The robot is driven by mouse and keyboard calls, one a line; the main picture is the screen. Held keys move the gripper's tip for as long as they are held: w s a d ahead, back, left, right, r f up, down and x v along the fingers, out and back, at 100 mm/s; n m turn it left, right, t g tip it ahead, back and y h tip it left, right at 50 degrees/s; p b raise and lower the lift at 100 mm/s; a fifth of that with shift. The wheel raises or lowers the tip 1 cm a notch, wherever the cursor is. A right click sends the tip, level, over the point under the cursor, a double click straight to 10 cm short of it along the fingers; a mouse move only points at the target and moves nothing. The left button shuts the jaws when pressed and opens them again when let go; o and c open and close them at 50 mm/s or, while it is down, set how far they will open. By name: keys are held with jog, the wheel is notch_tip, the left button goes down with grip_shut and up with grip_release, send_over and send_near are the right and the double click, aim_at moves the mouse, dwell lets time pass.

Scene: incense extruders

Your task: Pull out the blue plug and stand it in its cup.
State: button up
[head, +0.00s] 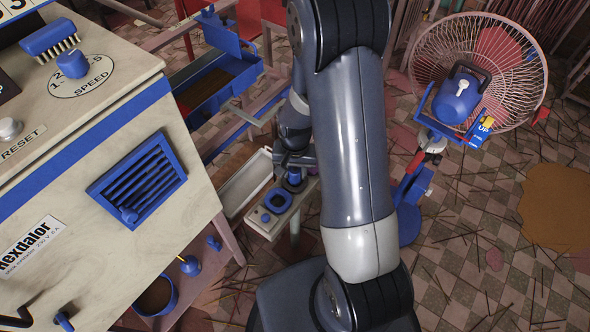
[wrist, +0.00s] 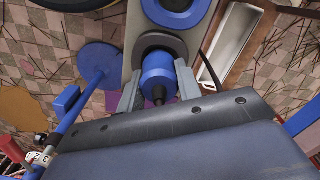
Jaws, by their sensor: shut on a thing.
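The blue plug (wrist: 158,72) is a short blue cylinder with a black tip facing the wrist camera. My gripper (wrist: 159,88) is shut on it, with one grey finger on each side. Beyond the plug is a dark ring (wrist: 171,41) on a pale narrow stand; I cannot tell whether the plug is seated in it or held just clear. A blue ring-shaped cup (wrist: 200,16) with a dark rim is beside it on the same stand. In the head view my gripper (head: 293,170) is over the far end of this stand, and the blue cup (head: 278,200) is at its near end.
A pale empty tray (head: 246,182) lies close along the stand's left side. The beige machine (head: 95,130) fills the left. A wire fan (head: 480,65) with a blue motor stands at the right. Thin sticks litter the tiled floor (head: 455,265).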

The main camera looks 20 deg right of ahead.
jog(key=shift+f+b, duration=0.3)
jog(key=shift+f, duration=0.1)
jog(key=o, duration=1.1)
jog(key=shift+c, duration=0.2)
jog(key=shift+r, duration=0.1)
notch_tip(320, 180, up, 11)
jog(key=shift+f+p, duration=0.15)
jog(key=shift+p, duration=1)
notch_tip(320, 180, down, 11)
jog(key=shift+b, duration=1.15)
jog(key=shift+r+p, duration=0.45)
jog(key=shift+r, duration=0.1)
